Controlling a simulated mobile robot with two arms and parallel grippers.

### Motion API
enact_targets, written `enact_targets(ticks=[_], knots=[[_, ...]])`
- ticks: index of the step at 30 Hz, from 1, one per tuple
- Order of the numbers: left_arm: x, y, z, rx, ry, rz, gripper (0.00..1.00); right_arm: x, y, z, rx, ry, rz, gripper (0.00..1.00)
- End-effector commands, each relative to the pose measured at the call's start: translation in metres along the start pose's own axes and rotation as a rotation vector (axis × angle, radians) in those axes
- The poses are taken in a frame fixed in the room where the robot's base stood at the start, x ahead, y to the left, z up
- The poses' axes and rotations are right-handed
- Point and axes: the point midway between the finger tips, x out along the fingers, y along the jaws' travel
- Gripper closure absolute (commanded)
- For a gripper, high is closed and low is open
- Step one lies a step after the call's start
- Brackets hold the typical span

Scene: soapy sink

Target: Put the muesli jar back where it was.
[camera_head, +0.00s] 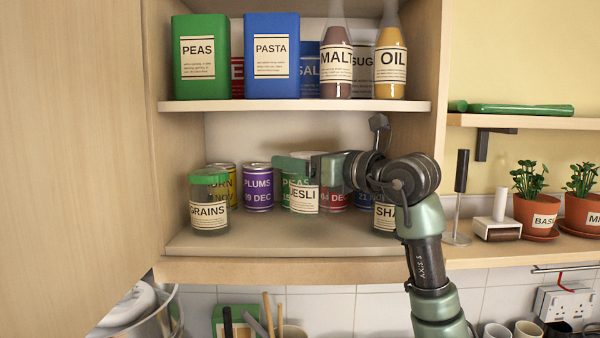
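The muesli jar (305,201), a clear jar whose label reads "ESLI" in its visible part, is on the lower cupboard shelf, in front of a peas tin (290,190). Its upper part is largely covered by my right gripper (312,166), which reaches in from the right at the height of the jar's top. The fingers overlap the jar in the picture; I cannot tell whether they grip it or stand open around it. I also cannot tell whether the jar's base touches the shelf (290,240). My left gripper is out of view.
A grains jar (209,205) stands at the shelf's left front. Another jar (385,216), labelled "SHA", is at the right, partly behind my arm. Tins, including plums (258,188), line the back. The upper shelf (300,105) lies above. Shelf space between the grains and muesli jars is free.

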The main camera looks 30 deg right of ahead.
Motion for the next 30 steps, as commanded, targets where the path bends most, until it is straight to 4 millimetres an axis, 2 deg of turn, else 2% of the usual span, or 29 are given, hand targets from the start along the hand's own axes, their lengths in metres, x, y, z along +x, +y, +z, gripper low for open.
enact_targets(ticks=[6, 10, 22, 23, 24, 25, 30], knots=[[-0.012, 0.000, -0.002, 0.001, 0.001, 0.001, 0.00, 0.000, 0.001, -0.027, 0.004, 0.003, 0.001, 1.00], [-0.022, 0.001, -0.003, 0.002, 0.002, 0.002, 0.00, 0.003, -0.002, -0.030, 0.002, -0.001, 0.001, 1.00], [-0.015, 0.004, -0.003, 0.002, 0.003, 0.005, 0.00, 0.002, -0.003, -0.038, -0.001, -0.001, 0.000, 1.00], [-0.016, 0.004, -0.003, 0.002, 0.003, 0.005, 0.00, 0.003, -0.003, -0.038, 0.000, 0.001, 0.000, 0.25], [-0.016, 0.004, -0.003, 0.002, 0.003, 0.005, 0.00, 0.003, -0.003, -0.037, 0.000, 0.001, 0.000, 0.14], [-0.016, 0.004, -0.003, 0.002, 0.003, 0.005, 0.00, 0.003, -0.003, -0.037, 0.000, 0.001, 0.000, 0.08], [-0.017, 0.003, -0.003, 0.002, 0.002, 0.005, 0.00, 0.003, -0.002, -0.037, 0.001, 0.001, 0.001, 0.08]])
